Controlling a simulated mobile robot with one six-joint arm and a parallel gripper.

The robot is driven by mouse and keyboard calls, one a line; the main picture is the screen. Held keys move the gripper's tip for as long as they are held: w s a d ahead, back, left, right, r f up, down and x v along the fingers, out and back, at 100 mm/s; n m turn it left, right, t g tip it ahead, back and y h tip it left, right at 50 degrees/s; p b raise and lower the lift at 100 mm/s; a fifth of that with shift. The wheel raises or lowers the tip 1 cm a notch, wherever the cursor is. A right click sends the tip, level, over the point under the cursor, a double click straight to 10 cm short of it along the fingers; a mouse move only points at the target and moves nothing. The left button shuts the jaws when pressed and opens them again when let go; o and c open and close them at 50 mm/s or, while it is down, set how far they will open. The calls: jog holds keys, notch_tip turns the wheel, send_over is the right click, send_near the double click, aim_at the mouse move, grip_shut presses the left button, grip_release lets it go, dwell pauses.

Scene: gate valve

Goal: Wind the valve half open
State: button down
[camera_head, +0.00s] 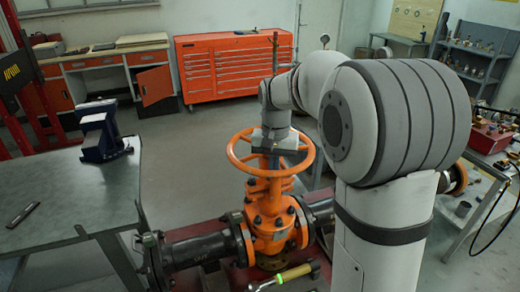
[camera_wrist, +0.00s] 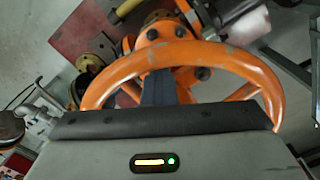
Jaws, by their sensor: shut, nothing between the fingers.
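The gate valve (camera_head: 268,218) is an orange body bolted between dark flanged pipes. Its orange spoked handwheel (camera_head: 268,172) lies roughly level on top. In the wrist view the handwheel's rim (camera_wrist: 200,54) arcs across the middle, with the valve body beyond it. My gripper (camera_head: 275,146) is over the wheel's middle, inside the rim outline in the head view. In the wrist view its dark fingers (camera_wrist: 159,86) are together and overlap the wheel, with nothing between them. Whether they touch a spoke or the rim I cannot tell. The stem and hub are mostly hidden.
A grey bench (camera_head: 75,195) with a dark blue vise (camera_head: 104,132) stands at the left. A tool with a yellow-green handle (camera_head: 296,272) lies below the valve. An orange tool cabinet (camera_head: 225,65) stands behind. A cluttered bench is at the right. Open floor lies behind the valve.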

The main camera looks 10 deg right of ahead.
jog(key=shift+w+d, duration=0.1)
jog(key=shift+d, duration=1.2)
jog(key=shift+r, duration=0.1)
notch_tip(320, 180, up, 7)
jog(key=p, duration=0.5)
jog(key=shift+p, duration=0.3)
jog(key=s+f+n+t+b, duration=0.1)
jog(key=s+f+n+b, duration=0.1)
jog(key=s, duration=0.9)
jog(key=s+a+f+n+t+b, duration=0.1)
jog(key=s+f+t+b, duration=0.1)
jog(key=s, duration=1)
notch_tip(320, 180, down, 2)
jog(key=shift+s+f+n+b, duration=0.2)
jog(key=shift+n+b, duration=0.2)
jog(key=shift+b, duration=0.1)
